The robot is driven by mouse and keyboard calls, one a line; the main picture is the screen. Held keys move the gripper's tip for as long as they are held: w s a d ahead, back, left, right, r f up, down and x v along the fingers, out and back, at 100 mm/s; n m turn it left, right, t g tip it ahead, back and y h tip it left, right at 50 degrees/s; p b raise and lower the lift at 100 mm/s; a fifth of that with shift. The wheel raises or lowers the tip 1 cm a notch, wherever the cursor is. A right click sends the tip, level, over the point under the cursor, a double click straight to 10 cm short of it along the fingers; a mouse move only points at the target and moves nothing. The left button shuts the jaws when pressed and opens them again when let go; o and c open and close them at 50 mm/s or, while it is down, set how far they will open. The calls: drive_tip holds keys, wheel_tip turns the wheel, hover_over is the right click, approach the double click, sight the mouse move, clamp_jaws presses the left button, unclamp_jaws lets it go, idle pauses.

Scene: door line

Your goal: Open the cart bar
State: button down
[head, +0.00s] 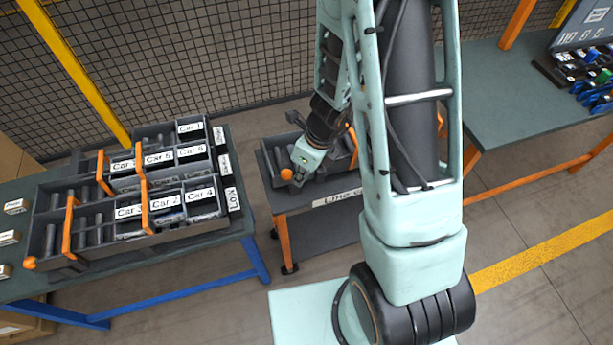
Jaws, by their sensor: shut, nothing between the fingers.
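The cart (331,208) stands in the middle, between two tables, with a dark tray (268,164) on top and a "Line" label on its front. The cart bar shows as an orange ball end (287,174) at the tray's left and an orange piece (353,147) at its right. Its middle is hidden behind my gripper and arm. My gripper (299,174) is shut and empty, pointing down over the tray, just right of the orange ball. I cannot tell whether it touches the bar.
A rack (62,186) with orange bars and "Car" labels stands on the left table (185,247). The right table (500,100) holds blue and green parts (590,80). A mesh fence (225,50) runs behind the cart. A yellow post (75,70) rises behind the rack.

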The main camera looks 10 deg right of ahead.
drive_tip(key=shift+w+a, duration=0.45)
drive_tip(key=shift+w, duration=0.2)
drive_tip(key=shift+w, duration=0.1)
idle(0.3)
